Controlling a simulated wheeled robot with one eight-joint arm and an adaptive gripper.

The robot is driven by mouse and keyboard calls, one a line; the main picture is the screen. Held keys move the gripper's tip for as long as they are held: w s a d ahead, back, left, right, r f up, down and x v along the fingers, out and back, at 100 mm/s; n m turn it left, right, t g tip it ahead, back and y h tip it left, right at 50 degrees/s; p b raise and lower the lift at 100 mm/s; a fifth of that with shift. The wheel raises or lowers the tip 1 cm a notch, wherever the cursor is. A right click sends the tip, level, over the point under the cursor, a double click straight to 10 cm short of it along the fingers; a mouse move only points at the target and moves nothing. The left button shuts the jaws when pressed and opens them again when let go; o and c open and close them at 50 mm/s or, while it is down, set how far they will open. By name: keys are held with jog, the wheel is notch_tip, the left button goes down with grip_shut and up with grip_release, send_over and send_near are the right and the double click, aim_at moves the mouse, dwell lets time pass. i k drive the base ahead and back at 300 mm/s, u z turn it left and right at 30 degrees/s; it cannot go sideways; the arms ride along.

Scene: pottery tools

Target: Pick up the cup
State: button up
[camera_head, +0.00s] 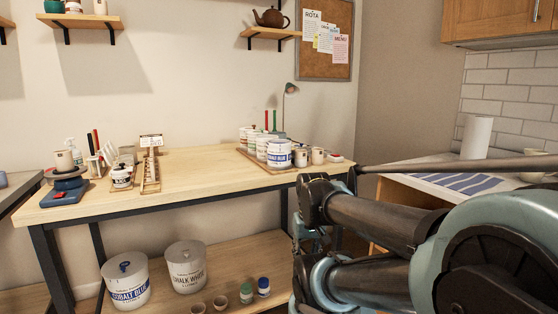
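Several small vessels could be the cup, and I cannot tell which one is meant. A pale cup (63,160) stands upright on a small potter's wheel (66,183) at the left end of the wooden workbench (205,182). Two small pale cups, one (300,157) and another (318,156), stand beside the paint tubs at the bench's right end. Two small cups or pots, one (221,303) and another (247,293), are on the lower shelf. My arm is folded at the lower right, apart from the left cup. I make out no gripper fingers.
Paint tubs (279,154) crowd the bench's right end. A tool rack (150,174) and a dark-labelled jar (121,177) stand near the wheel. The middle of the bench is clear. Large buckets (186,268) stand below. A counter (425,182) is at right, partly behind my arm.

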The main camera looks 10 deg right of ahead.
aim_at(301, 159)
jog(key=k, duration=1.3)
jog(key=z, duration=0.3)
jog(key=i, duration=1.65)
jog(key=u, duration=0.3)
